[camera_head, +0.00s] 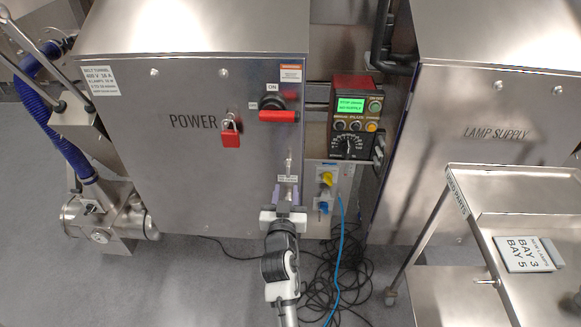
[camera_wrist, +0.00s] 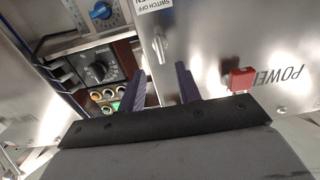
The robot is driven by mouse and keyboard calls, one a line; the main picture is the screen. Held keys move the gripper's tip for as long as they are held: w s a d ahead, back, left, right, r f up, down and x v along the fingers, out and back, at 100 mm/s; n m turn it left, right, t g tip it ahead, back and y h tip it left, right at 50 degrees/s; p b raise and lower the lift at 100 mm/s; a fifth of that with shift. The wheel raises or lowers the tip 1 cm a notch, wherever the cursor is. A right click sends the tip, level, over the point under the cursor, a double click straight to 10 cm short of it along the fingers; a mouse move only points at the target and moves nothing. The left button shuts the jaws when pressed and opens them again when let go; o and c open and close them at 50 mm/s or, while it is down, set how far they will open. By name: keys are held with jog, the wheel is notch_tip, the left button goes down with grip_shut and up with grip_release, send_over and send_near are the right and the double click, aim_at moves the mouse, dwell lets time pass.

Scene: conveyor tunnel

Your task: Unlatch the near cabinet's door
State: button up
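The steel cabinet marked POWER (camera_head: 190,175) stands left of centre in the head view, its door shut. A small metal latch handle (camera_head: 289,165) sits near the door's right edge, under the red rotary switch (camera_head: 277,116) and above a small label. It also shows in the wrist view as a silver latch (camera_wrist: 158,46). My gripper (camera_head: 286,188) is in front of the door, just below the latch. In the wrist view my gripper (camera_wrist: 160,70) has its two purple fingers apart with nothing between them. The latch lies just beyond the fingertips; contact is not visible.
A red padlock (camera_head: 231,138) hangs on the door. A control box (camera_head: 355,120) with a green screen and a blue cable (camera_head: 340,240) is to the right. The LAMP SUPPLY cabinet (camera_head: 480,100) and a steel cart (camera_head: 520,200) stand farther right. Black cables lie on the floor.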

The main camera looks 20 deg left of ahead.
aim_at(288, 171)
jog(key=p+x, duration=0.1)
jog(key=x, duration=0.8)
jog(key=shift+w+p, duration=0.3)
jog(key=shift+p, duration=0.1)
jog(key=c, duration=0.7)
jog(key=shift+o, duration=0.2)
